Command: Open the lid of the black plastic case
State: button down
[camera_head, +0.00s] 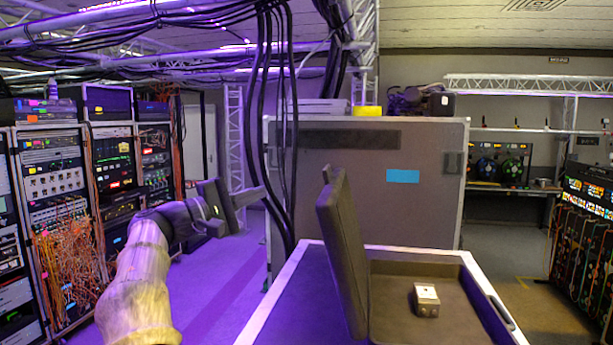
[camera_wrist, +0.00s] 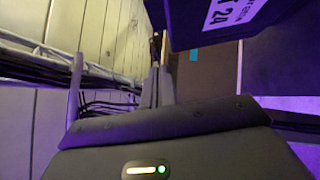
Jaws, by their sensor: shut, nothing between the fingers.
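The black plastic case (camera_head: 395,330) lies on a pale-edged surface at the lower right of the head view. Its lid (camera_head: 343,255) stands up along the left side, leaning slightly left, so the case is open. A small box with a pale top (camera_head: 427,300) sits inside. My gripper (camera_head: 262,191) is left of the lid, apart from it and a little above its middle in the picture. It is shut and empty. Its fingers (camera_wrist: 155,70) also show in the wrist view. A dark panel with a white label (camera_wrist: 235,15) is close by there; I cannot tell whether it is the lid.
A large grey flight case (camera_head: 420,215) with blue tape stands behind. Black cables (camera_head: 275,130) hang from the overhead truss just beyond my gripper. Equipment racks (camera_head: 65,200) stand at the left and another rack (camera_head: 585,235) at the right. The floor at the left is free.

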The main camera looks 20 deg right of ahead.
jog(key=d+r+p, duration=0.3)
jog(key=d+p, duration=0.3)
jog(key=d, duration=0.7)
jog(key=shift+a, duration=0.1)
dwell(0.4)
